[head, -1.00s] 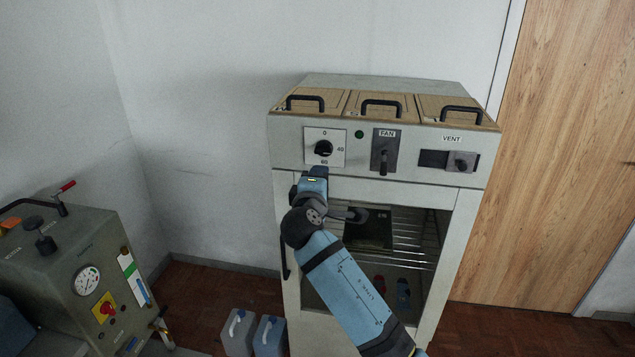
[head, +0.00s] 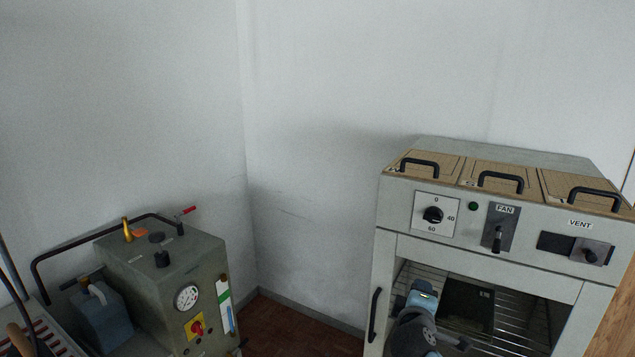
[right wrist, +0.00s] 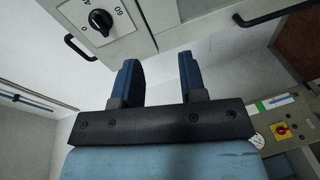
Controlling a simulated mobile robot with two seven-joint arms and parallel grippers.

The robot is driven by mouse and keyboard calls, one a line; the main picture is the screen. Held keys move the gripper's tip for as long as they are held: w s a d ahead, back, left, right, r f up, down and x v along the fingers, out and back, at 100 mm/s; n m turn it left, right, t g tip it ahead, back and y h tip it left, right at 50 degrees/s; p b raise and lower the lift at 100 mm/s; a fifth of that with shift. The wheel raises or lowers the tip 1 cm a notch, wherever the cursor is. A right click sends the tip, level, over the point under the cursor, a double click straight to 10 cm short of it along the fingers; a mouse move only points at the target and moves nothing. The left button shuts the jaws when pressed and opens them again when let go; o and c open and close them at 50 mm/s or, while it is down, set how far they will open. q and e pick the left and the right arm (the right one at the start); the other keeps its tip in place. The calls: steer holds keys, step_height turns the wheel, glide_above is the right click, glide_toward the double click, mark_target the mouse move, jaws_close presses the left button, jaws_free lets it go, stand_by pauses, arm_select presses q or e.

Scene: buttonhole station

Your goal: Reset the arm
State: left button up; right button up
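My right arm's gripper shows in the right wrist view (right wrist: 160,82), with its two blue fingers apart and nothing between them. In the head view my right arm (head: 415,325) is at the bottom, in front of the cabinet's opening, below the control panel; its fingertips are hard to make out there. The grey cabinet (head: 390,270) has a round black timer knob (head: 433,215), a FAN lever (head: 497,238) and a VENT slider (head: 590,255). The gripper is apart from the knob, which also shows in the right wrist view (right wrist: 100,20). My left gripper is not in view.
A grey-green machine (head: 150,285) with a gauge (head: 187,297), a red-and-yellow switch (head: 197,327) and a red-tipped lever (head: 186,211) stands at left. A blue-grey jug (head: 103,322) is beside it. Bare floor (head: 290,325) separates machine and cabinet.

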steer(key=s+a+f+m+g+y+p, duration=0.1)
steer(key=s+a+f+m+y, duration=0.15)
steer(key=s+f, duration=0.65)
steer(key=s+a+f+m+g+y, duration=0.15)
steer(key=s+f+y, duration=0.25)
steer(key=s+f, duration=0.5)
steer(key=s+f+m+g+y, duration=0.1)
steer(key=s+f+m+y, duration=0.2)
steer(key=s, duration=1.3)
step_height(320, 180, down, 3)
steer(key=shift+a+f+m+p, duration=0.15)
steer(key=shift+a+m+p, duration=0.25)
steer(key=shift+m, duration=0.4)
